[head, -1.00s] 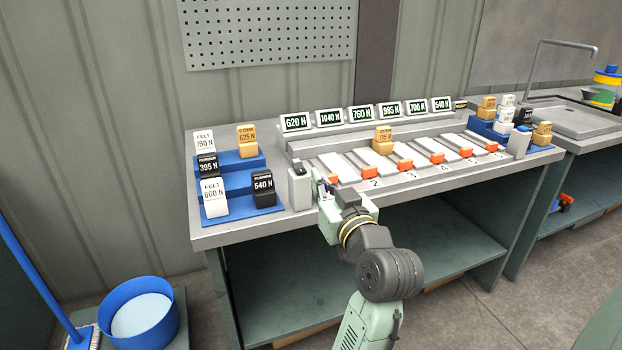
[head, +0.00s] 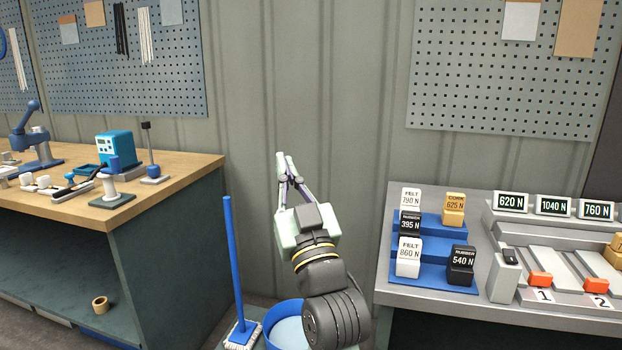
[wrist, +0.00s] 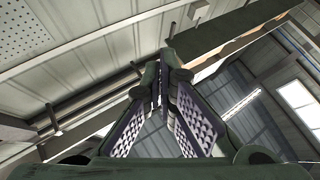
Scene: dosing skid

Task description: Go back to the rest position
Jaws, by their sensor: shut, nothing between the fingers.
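My gripper (head: 282,158) is raised in front of the bare wall panels, between the wooden workbench on the left and the dosing bench on the right. Its fingers point upward and meet at the tips, with nothing between them. In the wrist view the closed fingers (wrist: 163,60) show against the roof beams and wall. My gripper touches nothing in view.
The dosing bench (head: 455,308) at right holds a blue stepped rack (head: 440,283) of labelled blocks. The wooden workbench (head: 180,180) with tools stands at left. Space around the gripper is clear.

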